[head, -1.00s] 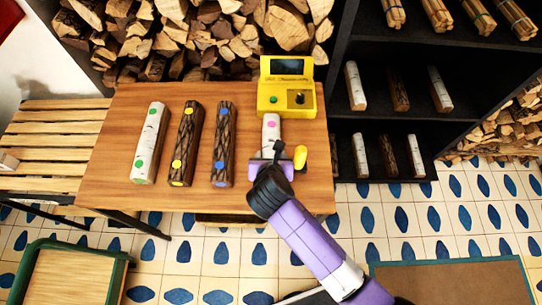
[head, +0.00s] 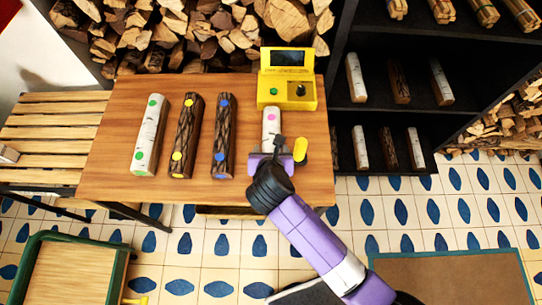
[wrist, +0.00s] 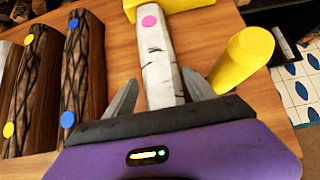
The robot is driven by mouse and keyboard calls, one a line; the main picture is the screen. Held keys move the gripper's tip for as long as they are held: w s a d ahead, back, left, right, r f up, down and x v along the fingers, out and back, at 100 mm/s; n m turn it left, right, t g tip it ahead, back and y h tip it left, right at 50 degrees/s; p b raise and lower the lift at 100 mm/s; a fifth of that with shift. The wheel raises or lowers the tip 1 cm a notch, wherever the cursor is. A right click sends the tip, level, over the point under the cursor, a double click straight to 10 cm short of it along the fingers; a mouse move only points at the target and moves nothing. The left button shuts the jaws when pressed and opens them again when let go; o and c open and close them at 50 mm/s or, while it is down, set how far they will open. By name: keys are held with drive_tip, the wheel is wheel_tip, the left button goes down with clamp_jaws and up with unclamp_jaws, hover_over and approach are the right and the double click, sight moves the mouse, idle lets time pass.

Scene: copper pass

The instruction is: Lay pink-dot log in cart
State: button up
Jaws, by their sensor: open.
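The pink-dot log (head: 271,124) is a white birch log lying on the wooden table, its far end close to the yellow device. It also shows in the wrist view (wrist: 157,60), pink dot at its far end. My purple gripper (head: 271,152) is over its near end, which is hidden in both views. In the wrist view my gripper (wrist: 155,98) is open, with one grey finger on each side of the log. A green-edged wooden thing (head: 72,270), cut off at the lower left, may be the cart; I cannot tell.
A yellow device (head: 286,92) stands behind the log, and a yellow knob (head: 301,148) is close to its right. Green-dot (head: 150,135), yellow-dot (head: 186,136) and blue-dot (head: 223,137) logs lie to the left. A dark shelf (head: 384,110) stands at right.

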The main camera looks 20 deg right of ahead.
drive_tip(key=v, duration=1)
drive_tip(key=shift+s+r, duration=0.15)
drive_tip(key=shift+s, duration=0.1)
drive_tip(key=shift+s+d+f, duration=0.2)
drive_tip(key=s+d+f+m+t+y, duration=0.2)
drive_tip(key=s+d+m+y, duration=0.25)
drive_tip(key=s+m, duration=0.8)
drive_tip(key=s+d+r+m+t, duration=0.2)
drive_tip(key=s+r+m, duration=0.3)
drive_tip(key=r+m, duration=0.2)
drive_tip(key=s+d+r+m+t+h, duration=0.1)
drive_tip(key=s+d+r+m+t, duration=0.1)
drive_tip(key=s+r+m, duration=0.4)
drive_tip(key=r+m, duration=0.1)
drive_tip(key=m, duration=0.4)
drive_tip(key=shift+s+d, duration=0.25)
drive_tip(key=shift+d, duration=0.15)
drive_tip(key=shift+o, duration=0.4)
drive_tip(key=shift+s+d+r+m+h, duration=0.15)
drive_tip(key=shift+r+m+h, duration=0.1)
drive_tip(key=shift+r+m, duration=0.45)
